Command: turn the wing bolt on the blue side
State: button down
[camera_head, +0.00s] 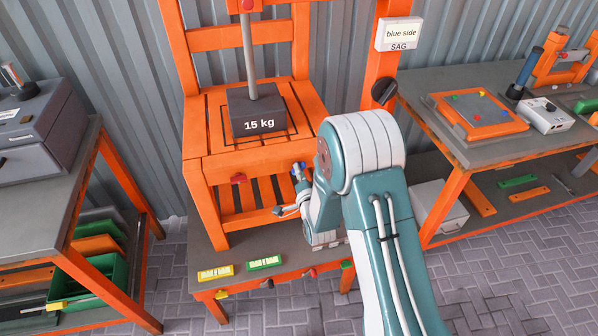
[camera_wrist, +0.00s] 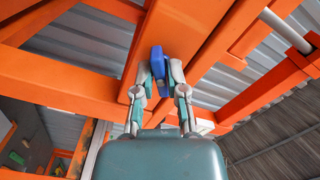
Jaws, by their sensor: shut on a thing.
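The blue wing bolt (camera_wrist: 158,61) sits under the orange frame and shows between my gripper's fingers in the wrist view. My gripper (camera_wrist: 159,78) is shut on it, one finger on each side. The sign reading "blue side" (camera_head: 400,34) is on the orange post at the upper right.
A grey block marked 15 kg (camera_head: 258,110) rests on the seat with a rod rising from it. A red knob (camera_head: 238,178) is on the frame's front. Workbenches stand left (camera_head: 60,200) and right (camera_head: 468,154). Orange beams (camera_wrist: 60,91) surround my gripper closely.

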jog(key=shift+d+f+m, duration=0.1)
jog(key=shift+f+m, duration=0.1)
jog(key=shift+m, duration=1.7)
jog(key=shift+s+d+f+m, duration=0.1)
jog(key=shift+m, duration=0.8)
jog(key=c, duration=0.7)
grip_release()
jog(key=shift+r, duration=0.2)
jog(key=v, duration=1.1)
jog(key=shift+s+d, duration=0.1)
jog(key=shift+s, duration=0.25)
